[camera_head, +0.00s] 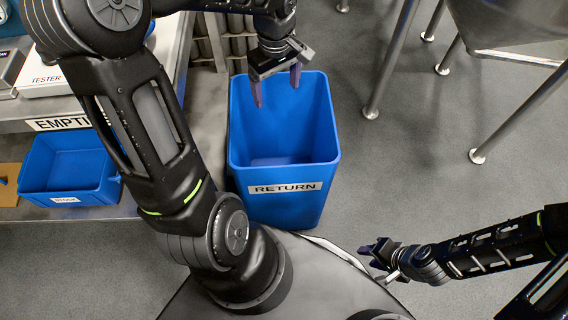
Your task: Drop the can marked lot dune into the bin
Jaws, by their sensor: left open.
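A tall blue bin (284,212) with a RETURN label stands on the floor at the middle of the view. My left gripper (277,95) hangs over the back part of the bin's opening, with its two purple fingers apart and nothing between them. The visible part of the bin's inside shows no can. No can marked lot dune is seen in this view. My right gripper (370,251) is low at the right of the bin, near my base; its fingers are too small and overlapped to judge.
A grey bench on the left carries a white device marked TESTER (45,78). A small blue tray (68,184) sits lower, under an EMPTI... label. Metal stand legs (392,62) rise at upper right. Grey floor is clear right of the bin.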

